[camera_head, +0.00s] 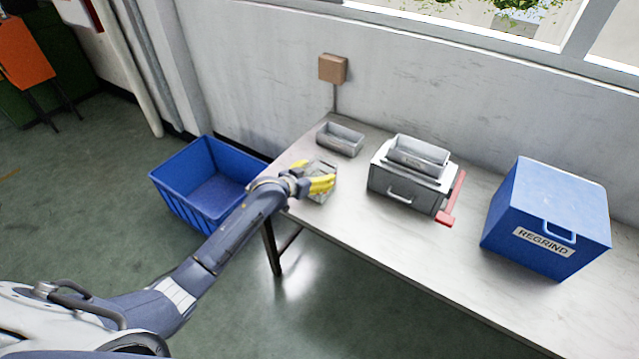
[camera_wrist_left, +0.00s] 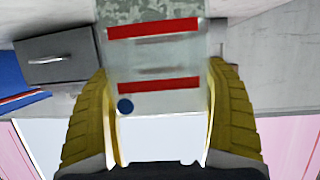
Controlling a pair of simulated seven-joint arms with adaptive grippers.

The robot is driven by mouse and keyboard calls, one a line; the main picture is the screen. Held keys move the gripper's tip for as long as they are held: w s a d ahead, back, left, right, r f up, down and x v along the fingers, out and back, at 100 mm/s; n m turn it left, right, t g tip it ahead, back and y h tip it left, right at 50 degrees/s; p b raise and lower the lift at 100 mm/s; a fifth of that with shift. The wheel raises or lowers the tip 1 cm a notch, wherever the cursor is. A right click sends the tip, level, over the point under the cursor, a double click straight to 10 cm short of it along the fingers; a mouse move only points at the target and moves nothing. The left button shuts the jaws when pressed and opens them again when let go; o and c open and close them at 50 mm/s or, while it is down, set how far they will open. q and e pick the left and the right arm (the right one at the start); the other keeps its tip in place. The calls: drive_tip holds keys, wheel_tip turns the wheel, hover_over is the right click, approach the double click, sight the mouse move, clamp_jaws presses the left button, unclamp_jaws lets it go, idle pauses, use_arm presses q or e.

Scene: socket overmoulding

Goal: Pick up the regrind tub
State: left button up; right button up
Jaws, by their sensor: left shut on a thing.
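A small pale, see-through tub (camera_head: 318,167) stands at the left end of the table. In the left wrist view the tub (camera_wrist_left: 155,62) shows two red bands, a blue dot and a speckled grey part at the top. My left gripper (camera_head: 321,183) has yellow fingers and is shut on the tub, one finger on each side. It also shows in the left wrist view (camera_wrist_left: 158,72). I cannot tell whether the tub touches the table. A blue box (camera_head: 545,210) labelled REGRIND sits at the table's right. My right gripper is not in view.
A grey tray (camera_head: 340,138) lies behind the tub. A grey machine (camera_head: 405,188) with a drawer, a top hopper and a red lever (camera_head: 452,200) stands to the right. A blue crate (camera_head: 180,205) is on the floor at left. The table (camera_head: 390,245) is clear along its front.

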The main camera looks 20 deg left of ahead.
use_arm(q)
drive_tip(key=shift+r, duration=0.15)
wheel_tip(320, 180, up, 19)
drive_tip(key=s+d+n+t+y, duration=0.1)
drive_tip(key=s+n+y, duration=0.3)
drive_tip(key=s, duration=1.2)
drive_tip(key=shift+s+d+r+y, duration=0.15)
drive_tip(key=shift+s+d+y, duration=0.15)
drive_tip(key=shift+d+y, duration=0.1)
